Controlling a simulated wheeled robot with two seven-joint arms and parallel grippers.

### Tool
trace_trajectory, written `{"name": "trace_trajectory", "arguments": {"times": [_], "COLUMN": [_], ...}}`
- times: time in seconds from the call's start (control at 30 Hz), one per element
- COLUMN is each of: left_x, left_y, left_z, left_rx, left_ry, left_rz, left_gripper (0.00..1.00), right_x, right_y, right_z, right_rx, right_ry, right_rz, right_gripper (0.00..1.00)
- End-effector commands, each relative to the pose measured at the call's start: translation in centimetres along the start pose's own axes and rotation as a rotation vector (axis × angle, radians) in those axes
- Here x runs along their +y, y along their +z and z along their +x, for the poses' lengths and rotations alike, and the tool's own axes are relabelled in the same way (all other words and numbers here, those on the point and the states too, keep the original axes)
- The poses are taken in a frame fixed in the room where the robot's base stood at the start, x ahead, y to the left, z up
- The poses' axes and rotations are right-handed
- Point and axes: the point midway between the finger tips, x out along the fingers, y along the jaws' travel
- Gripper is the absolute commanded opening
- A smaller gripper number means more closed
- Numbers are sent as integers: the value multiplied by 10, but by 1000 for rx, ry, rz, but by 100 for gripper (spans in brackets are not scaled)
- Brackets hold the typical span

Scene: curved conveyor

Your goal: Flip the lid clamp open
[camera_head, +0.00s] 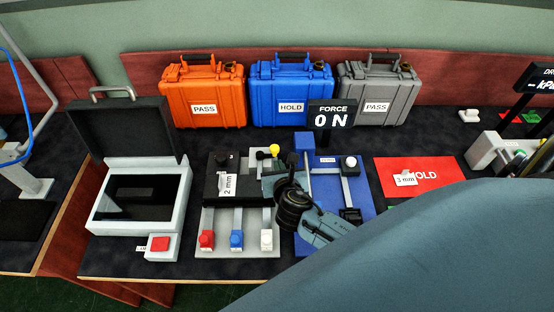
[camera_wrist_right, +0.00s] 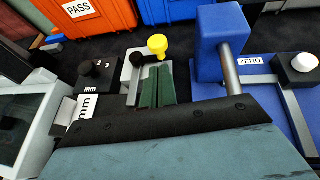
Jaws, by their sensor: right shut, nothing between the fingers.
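A grey fixture (camera_head: 240,243) stands on the bench, with a black block on it bearing a 2 mm label (camera_head: 228,185). A clamp lever with a yellow knob (camera_head: 274,150) stands at the fixture's back right; the knob also shows in the right wrist view (camera_wrist_right: 157,44). I cannot tell the clamp's exact state. My right gripper (camera_wrist_right: 157,84) is shut and empty, its green fingers pointing toward the yellow knob, just short of it in the picture. In the head view the right gripper (camera_head: 272,183) is over the fixture's right side, partly hiding it. My left gripper is not in view.
A blue force gauge fixture (camera_head: 335,222) stands close to the right of the gripper, with a blue post (camera_wrist_right: 220,45). An open white box with a black lid (camera_head: 125,133) is at left. Orange, blue and grey cases line the back. A red HOLD mat (camera_head: 428,172) lies right.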

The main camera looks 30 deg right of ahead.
Motion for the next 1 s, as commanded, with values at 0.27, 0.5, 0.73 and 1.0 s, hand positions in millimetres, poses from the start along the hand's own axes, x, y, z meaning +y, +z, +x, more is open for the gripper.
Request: {"name": "trace_trajectory", "arguments": {"times": [0.27,0.5,0.73,1.0], "left_x": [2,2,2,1], "left_y": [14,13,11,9], "left_z": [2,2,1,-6], "left_rx": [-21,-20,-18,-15], "left_ry": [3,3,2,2], "left_rz": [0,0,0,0], "left_gripper": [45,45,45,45], "right_x": [0,0,-1,-4], "right_y": [10,11,11,13], "right_z": [28,31,30,32], "right_rx": [-1,-1,-1,-1], "right_ry": [1,1,4,50], "right_rz": [2,1,-1,-23], "right_gripper": [0,0,0,0]}}
